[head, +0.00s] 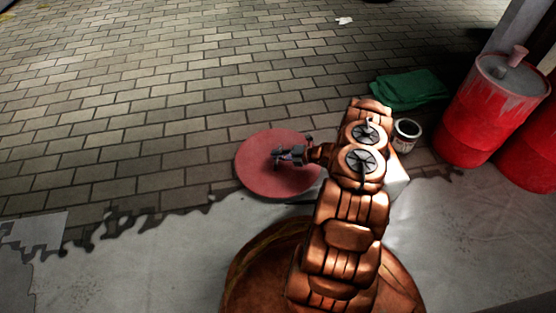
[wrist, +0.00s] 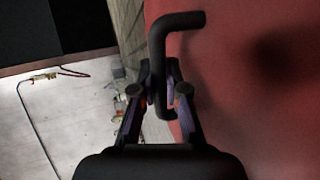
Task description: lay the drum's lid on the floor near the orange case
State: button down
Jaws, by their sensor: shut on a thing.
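The lid is a round red disc (head: 256,178), seen in the head view left of my arm, over the boundary between paving and pale sheeting. It fills the right of the wrist view (wrist: 265,100). My gripper (head: 280,157) is shut on the lid's bent black handle (wrist: 160,60), between its fingers (wrist: 160,100) in the wrist view. I cannot tell how high the lid is above the floor. Red drums (head: 490,115) stand at the right; I cannot tell which one the lid belongs to. I cannot make out the orange case in either view.
A green folded cloth (head: 408,90) and a small open can (head: 406,135) lie right of my arm. A white object (head: 397,186) is partly hidden behind the arm. Brick paving (head: 150,90) is mostly clear at left and back. A reddish cable (wrist: 72,72) shows in the wrist view.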

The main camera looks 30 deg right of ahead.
notch_tip(320, 180, down, 2)
jog(key=shift+b, duration=0.35)
jog(key=shift+r, duration=0.1)
jog(key=c, duration=1.2)
grip_release()
